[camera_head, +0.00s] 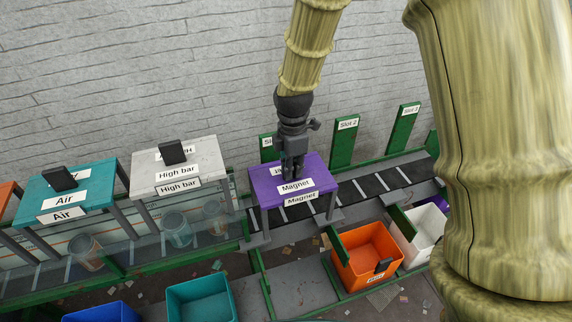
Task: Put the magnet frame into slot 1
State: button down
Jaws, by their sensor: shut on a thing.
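The magnet frame (263,190) is a purple-topped stand with grey legs, labelled "Magnet" on its top and front edge. It is upright over the dark belt (372,186). My gripper (292,178) points down at the middle of its top and is shut on its handle, which the fingers hide. I cannot tell whether the legs rest on the belt's sides or hang just above. A green slot sign (266,142) stands right behind the frame, its number hidden. A "Slot 2" sign (346,125) is to its right, and a further slot sign (409,111) has a number too small to read surely.
The white High bar frame (205,150) and teal Air frame (103,178) stand to the left. Clear cups (176,230) are on the belt's left part. Orange (352,272), white (420,255), teal (187,308) and blue bins (90,317) stand in front. The belt right of the magnet frame is clear.

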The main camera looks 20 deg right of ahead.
jog(key=w, duration=0.2)
jog(key=w+p, duration=0.1)
jog(key=shift+w+a+f, duration=0.2)
jog(key=shift+w+a, duration=0.1)
jog(key=shift+w, duration=0.1)
jog(key=shift+f+p, duration=1)
jog(key=shift+f, duration=0.9)
jog(key=c, duration=1.5)
grip_release()
jog(key=shift+r+b, duration=2.3)
jog(key=shift+r, duration=3.8)
